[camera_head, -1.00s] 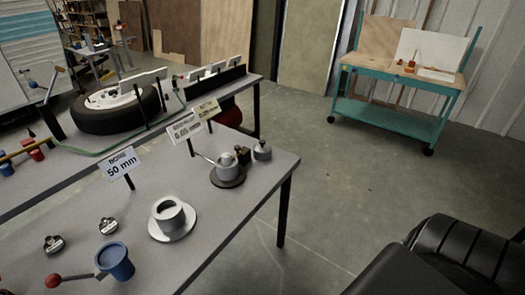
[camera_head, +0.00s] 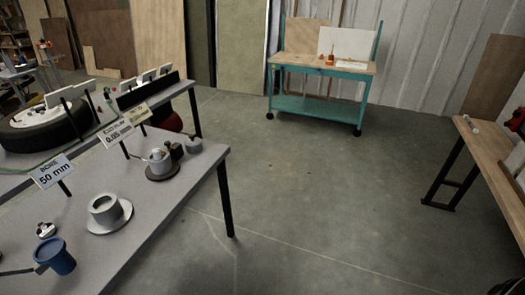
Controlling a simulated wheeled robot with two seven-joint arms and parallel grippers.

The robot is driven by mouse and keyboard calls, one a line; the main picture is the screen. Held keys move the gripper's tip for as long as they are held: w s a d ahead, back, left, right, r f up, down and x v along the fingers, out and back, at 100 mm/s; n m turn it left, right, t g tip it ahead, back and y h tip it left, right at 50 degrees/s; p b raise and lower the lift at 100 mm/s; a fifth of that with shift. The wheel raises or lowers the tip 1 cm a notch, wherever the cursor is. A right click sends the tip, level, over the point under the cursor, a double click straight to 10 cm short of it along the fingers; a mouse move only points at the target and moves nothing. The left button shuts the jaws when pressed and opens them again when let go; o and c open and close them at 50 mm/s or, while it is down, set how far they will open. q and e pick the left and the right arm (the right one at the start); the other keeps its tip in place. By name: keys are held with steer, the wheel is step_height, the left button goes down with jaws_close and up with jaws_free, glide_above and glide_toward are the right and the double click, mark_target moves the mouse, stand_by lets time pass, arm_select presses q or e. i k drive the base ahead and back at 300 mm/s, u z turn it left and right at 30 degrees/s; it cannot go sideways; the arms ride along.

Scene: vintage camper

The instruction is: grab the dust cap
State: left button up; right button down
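I cannot tell for certain which object is the dust cap. On the grey table (camera_head: 150,215) at the left are a small round metal piece (camera_head: 46,230), a blue cup (camera_head: 56,257) with a dark handle, and a grey hollow cylinder (camera_head: 104,207) on a pale disc. Farther back, a metal cylinder (camera_head: 160,162) stands on a dark disc, with a small grey knobbed piece (camera_head: 193,145) behind it. Neither of my grippers is in view.
A "50 mm" sign (camera_head: 52,172) and other signs stand on the table. A tyre (camera_head: 45,135) lies behind. A teal cart (camera_head: 318,107) stands at the back and a wooden bench (camera_head: 490,160) at the right. The concrete floor (camera_head: 310,200) between them is clear.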

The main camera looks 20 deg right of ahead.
mark_target(192, 145)
steer(key=z, duration=0.5)
steer(key=k, duration=0.7)
steer(key=z, duration=1.15)
steer(key=i, duration=3.3)
steer(key=u, duration=1.65)
steer(key=i, duration=1.15)
steer(key=u, duration=0.95)
